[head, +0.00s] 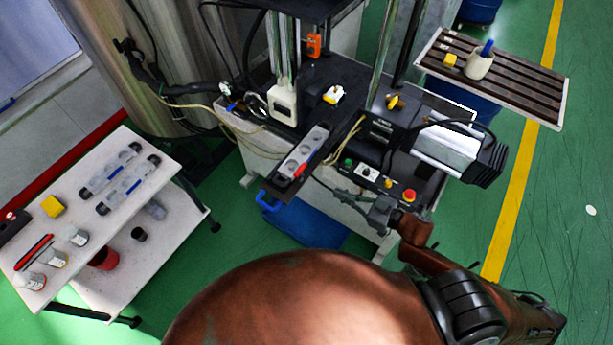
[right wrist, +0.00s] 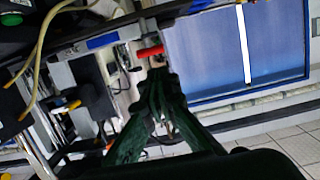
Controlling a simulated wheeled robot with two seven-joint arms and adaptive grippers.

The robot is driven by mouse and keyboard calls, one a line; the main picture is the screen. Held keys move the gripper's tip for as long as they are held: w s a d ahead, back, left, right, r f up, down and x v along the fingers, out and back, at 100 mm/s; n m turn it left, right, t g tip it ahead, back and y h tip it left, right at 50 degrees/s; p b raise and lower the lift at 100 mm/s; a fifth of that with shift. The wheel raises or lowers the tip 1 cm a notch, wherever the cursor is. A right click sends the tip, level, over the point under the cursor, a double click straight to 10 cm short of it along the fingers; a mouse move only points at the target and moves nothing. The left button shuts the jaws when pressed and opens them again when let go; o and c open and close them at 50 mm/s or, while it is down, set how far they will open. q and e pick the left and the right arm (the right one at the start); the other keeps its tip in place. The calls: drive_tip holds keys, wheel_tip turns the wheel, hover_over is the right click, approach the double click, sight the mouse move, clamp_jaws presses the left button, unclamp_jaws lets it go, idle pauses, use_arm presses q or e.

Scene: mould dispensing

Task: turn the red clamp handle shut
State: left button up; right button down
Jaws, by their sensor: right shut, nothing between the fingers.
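The red clamp handle (head: 299,170) lies along the near edge of the long grey mould (head: 318,138) on the machine. In the right wrist view the red handle (right wrist: 150,51) sticks out just beyond my fingertips. My right gripper (head: 381,215) is at the machine's front, below the button panel and right of the handle. Its dark green fingers (right wrist: 157,80) are together and hold nothing. I cannot tell whether the tips touch the handle. My left gripper is out of view.
A button panel (head: 376,180) with a red stop button (head: 409,195) is close to my right gripper. A white side table (head: 75,273) at left holds two more moulds, cups and a yellow block. A slatted shelf (head: 525,85) stands at upper right.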

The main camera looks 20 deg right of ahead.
sight(300, 174)
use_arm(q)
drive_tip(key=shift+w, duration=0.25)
use_arm(e)
drive_tip(key=shift+w, duration=0.15)
